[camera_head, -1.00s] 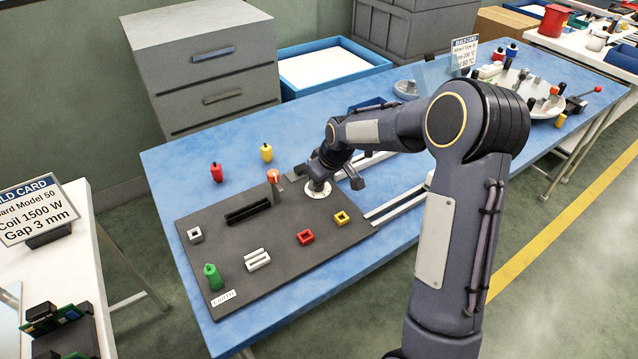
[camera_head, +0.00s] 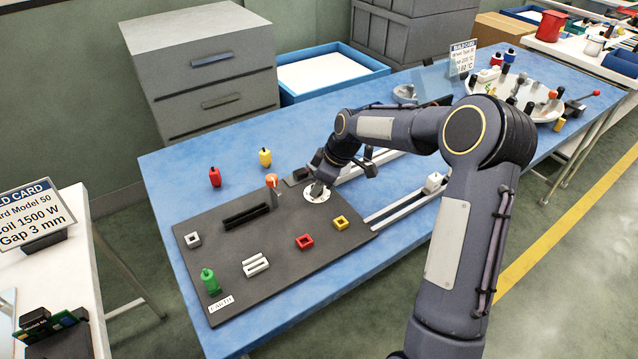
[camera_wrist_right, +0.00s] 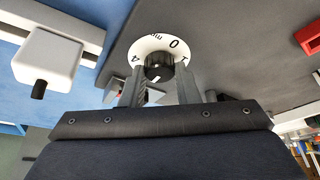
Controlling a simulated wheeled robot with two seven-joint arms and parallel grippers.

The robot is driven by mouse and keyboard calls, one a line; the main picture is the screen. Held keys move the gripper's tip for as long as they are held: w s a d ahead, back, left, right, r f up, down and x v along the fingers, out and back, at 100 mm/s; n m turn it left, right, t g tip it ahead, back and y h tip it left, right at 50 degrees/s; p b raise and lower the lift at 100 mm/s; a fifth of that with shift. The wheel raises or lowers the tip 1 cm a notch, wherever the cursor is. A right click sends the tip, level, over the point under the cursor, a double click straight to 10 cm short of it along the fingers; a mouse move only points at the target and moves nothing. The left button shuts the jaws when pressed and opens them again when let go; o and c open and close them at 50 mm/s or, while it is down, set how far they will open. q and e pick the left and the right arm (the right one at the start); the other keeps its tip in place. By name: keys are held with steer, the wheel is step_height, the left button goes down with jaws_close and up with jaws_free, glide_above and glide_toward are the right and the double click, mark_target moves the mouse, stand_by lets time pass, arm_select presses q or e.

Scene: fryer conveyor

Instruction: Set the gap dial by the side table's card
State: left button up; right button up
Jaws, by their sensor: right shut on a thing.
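The gap dial (camera_head: 321,194) is a white disc with a dark knob on the grey board (camera_head: 290,270). In the right wrist view the white dial face (camera_wrist_right: 173,43) shows a 0 and other marks, partly hidden by the knob and fingers. My right gripper (camera_head: 322,186) is shut on the dark knob (camera_wrist_right: 159,66); it also shows in the right wrist view (camera_wrist_right: 160,80). The build card (camera_head: 34,218) on the white side table at the left reads Coil 1500 W and Gap 3 mm. My left gripper is not in view.
The board carries a black slot (camera_head: 247,214), a green plug (camera_head: 211,281) and red and yellow sockets. White rails (camera_head: 400,206) with a white block run to its right. Red and yellow pegs (camera_head: 265,157) stand behind it.

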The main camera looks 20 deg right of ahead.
steer(key=o, duration=1)
steer(key=shift+c, duration=0.2)
steer(key=v, duration=0.7)
steer(key=shift+r, duration=0.4)
steer(key=shift+s+d, duration=0.1)
